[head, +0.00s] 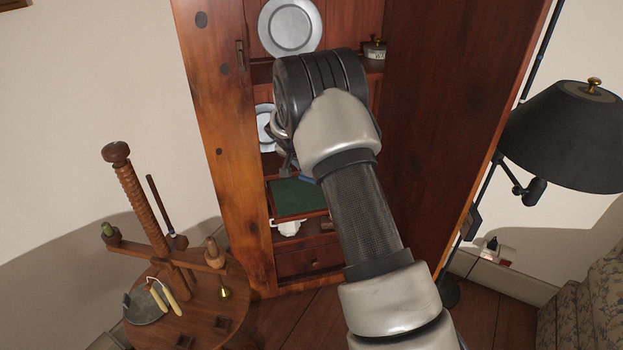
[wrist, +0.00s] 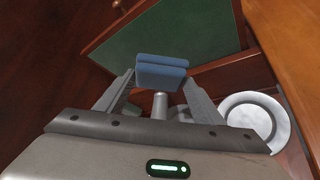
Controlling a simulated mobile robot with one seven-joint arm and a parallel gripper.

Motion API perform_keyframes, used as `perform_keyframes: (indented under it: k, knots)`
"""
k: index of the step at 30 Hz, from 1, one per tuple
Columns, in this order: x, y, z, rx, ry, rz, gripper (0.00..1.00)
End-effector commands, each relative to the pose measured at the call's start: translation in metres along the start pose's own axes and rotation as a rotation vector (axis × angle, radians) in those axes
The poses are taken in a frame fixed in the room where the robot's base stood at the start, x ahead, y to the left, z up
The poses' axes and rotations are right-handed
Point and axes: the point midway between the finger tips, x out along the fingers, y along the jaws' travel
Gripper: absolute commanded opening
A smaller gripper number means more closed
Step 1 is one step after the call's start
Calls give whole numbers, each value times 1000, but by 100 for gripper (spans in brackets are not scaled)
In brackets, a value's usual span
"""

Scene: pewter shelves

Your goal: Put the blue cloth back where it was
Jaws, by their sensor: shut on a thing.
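A folded blue cloth (wrist: 161,72) is held between the fingers of my gripper (wrist: 160,90) in the wrist view. In the head view a small bit of the blue cloth (head: 308,179) shows beside my arm, which hides most of it. My gripper (head: 288,162) is inside the open cabinet, over or near a green-lined surface (head: 298,197). The green surface (wrist: 205,30) lies beyond the cloth in the wrist view. I cannot tell whether the cloth touches it.
Pewter plates stand on the upper shelf (head: 290,25) and the middle shelf (head: 264,128); one plate (wrist: 258,118) is close to my gripper's right finger. A lidded pot (head: 375,53) is at upper right. A white item (head: 288,228) sits below. The cabinet door (head: 440,120) stands open.

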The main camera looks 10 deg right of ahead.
Motion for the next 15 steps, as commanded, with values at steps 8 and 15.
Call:
perform_keyframes:
  k: [8, 15]
  knots:
    - [-22, 8, 27, -345, 0, -228, 41]
    - [-43, 8, 37, -546, -1, -358, 41]
